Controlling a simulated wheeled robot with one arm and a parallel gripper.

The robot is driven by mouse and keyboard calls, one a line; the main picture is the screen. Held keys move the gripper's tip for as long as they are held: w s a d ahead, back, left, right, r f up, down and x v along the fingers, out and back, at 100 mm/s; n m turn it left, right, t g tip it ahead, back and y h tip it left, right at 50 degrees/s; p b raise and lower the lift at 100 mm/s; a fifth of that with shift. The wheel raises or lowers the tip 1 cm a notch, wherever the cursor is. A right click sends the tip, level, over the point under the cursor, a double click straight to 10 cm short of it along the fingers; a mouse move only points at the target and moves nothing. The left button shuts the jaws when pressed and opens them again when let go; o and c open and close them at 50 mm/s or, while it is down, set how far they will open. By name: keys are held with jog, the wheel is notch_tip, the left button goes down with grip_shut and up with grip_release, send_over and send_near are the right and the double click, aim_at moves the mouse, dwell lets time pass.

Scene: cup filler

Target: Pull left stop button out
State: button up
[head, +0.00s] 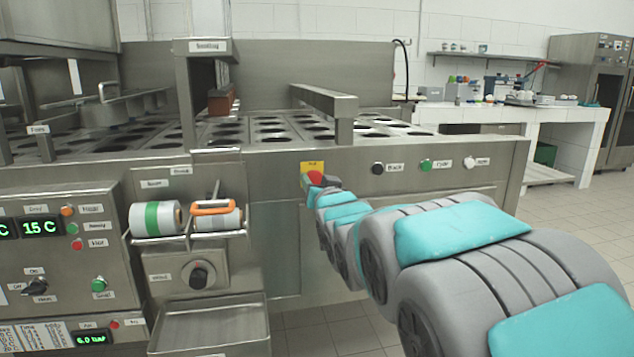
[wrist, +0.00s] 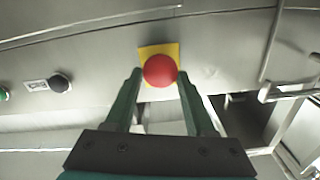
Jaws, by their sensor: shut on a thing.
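The stop button is a red round mushroom knob on a yellow plate on the machine's front panel. In the head view the red button (head: 315,178) shows below the yellow plate (head: 312,168), partly hidden by my gripper. In the wrist view the red button (wrist: 160,70) sits between my two green fingertips, with the yellow plate (wrist: 146,51) behind it. My gripper (wrist: 158,78) is shut on the button, one finger on each side. In the head view my gripper (head: 318,184) is at the panel, at the end of my outstretched arm.
To the right of the stop button are a black button (head: 377,168), a green button (head: 426,165) and a white button (head: 469,161). To the left, a bracket holds tape rolls (head: 155,218) and sticks out of the panel. Open tiled floor lies right of the machine.

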grip_shut()
dwell(0.4)
jog(key=shift+s+d+f+b, duration=0.1)
jog(key=shift+s+b, duration=0.35)
jog(key=shift+b, duration=0.3)
jog(key=o, duration=0.8)
grip_release()
jog(key=shift+s, duration=0.1)
jog(key=shift+o, duration=0.2)
jog(key=shift+s+d, duration=0.1)
